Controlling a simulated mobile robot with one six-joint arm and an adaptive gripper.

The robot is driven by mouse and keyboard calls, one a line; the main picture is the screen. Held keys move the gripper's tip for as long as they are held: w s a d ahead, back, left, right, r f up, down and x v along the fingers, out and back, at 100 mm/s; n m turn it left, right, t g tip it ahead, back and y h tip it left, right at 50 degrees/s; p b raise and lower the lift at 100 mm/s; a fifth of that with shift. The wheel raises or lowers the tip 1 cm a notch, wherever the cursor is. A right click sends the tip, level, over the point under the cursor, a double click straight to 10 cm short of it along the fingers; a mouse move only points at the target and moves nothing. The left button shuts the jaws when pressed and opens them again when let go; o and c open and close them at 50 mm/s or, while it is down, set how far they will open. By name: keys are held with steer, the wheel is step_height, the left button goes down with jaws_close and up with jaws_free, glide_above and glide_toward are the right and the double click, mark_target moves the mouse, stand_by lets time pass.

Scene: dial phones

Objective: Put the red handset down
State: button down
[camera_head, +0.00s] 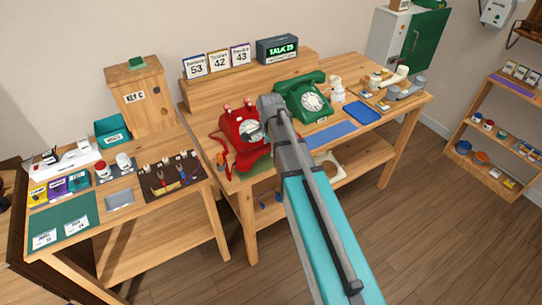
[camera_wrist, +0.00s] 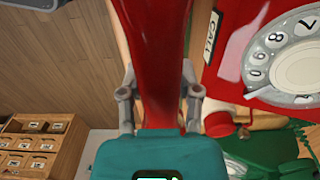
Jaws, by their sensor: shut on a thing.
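The red handset (camera_wrist: 158,50) runs upright through the wrist view, between the two fingers of my gripper (camera_wrist: 159,98), which is shut on it. The red dial phone (camera_head: 240,127) stands on the workbench in the head view, and its cradle prongs look bare. Its white dial (camera_wrist: 290,60) and red body show close to the right of the handset in the wrist view. In the head view my arm covers the gripper, and I cannot clearly make out the handset there. A red strip at the phone's left side may be the handset or cord.
A green phone (camera_head: 304,98) stands right of the red one, with its handset on top. A blue mat (camera_head: 331,135) lies in front of it. A side table (camera_head: 130,215) with tools is at left. A small drawer unit (camera_wrist: 35,145) shows in the wrist view.

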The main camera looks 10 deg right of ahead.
mark_target(270, 160)
steer(key=shift+s+f+b, duration=0.1)
steer(key=shift+f+b, duration=0.95)
steer(key=shift+f, duration=0.3)
steer(key=shift+f, duration=0.15)
steer(key=shift+c, duration=1.5)
jaws_free()
steer(key=shift+r, duration=0.2)
step_height(270, 160, up, 12)
steer(key=p, duration=1.2)
